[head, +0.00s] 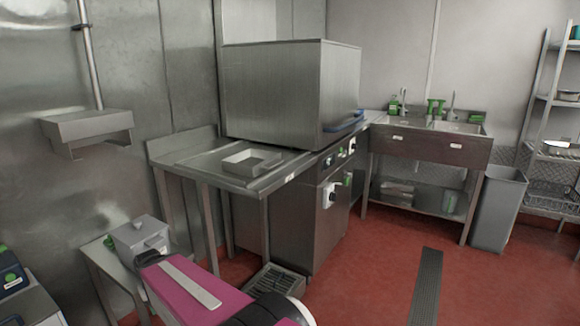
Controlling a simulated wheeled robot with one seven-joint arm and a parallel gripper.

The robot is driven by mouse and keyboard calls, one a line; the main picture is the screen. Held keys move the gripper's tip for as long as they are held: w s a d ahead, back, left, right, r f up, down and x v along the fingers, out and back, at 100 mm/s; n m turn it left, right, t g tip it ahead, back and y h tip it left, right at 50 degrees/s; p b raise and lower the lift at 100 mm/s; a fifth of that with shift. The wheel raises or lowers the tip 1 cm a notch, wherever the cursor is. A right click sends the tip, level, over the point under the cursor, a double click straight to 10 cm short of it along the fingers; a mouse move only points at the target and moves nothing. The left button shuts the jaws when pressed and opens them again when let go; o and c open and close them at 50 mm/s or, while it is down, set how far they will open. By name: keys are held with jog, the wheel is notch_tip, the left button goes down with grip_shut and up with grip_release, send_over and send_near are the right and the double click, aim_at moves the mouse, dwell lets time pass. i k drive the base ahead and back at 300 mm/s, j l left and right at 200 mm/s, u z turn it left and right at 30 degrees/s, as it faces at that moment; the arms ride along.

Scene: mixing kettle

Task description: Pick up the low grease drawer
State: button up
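A shallow, open-topped steel tray (252,161), drawer-like in form and the likeliest match for the low grease drawer, lies on the steel side table (205,165) left of the hooded machine. It looks empty and sits apart from the machine's wall. No label on it can be read. My magenta arm shows at the bottom centre, below and in front of the side table. My gripper is not in view, so its state is hidden.
The hooded machine (285,95) with a blue handle stands behind the tray. A slotted metal piece (277,280) is on the floor beside my arm. A sink counter (430,145) and grey bin (497,208) stand right. Red floor is clear at centre right, with a drain strip (427,285).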

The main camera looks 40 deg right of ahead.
aim_at(251, 162)
jog(key=z, duration=1.4)
jog(key=k+j, duration=0.6)
jog(key=i+l, duration=0.25)
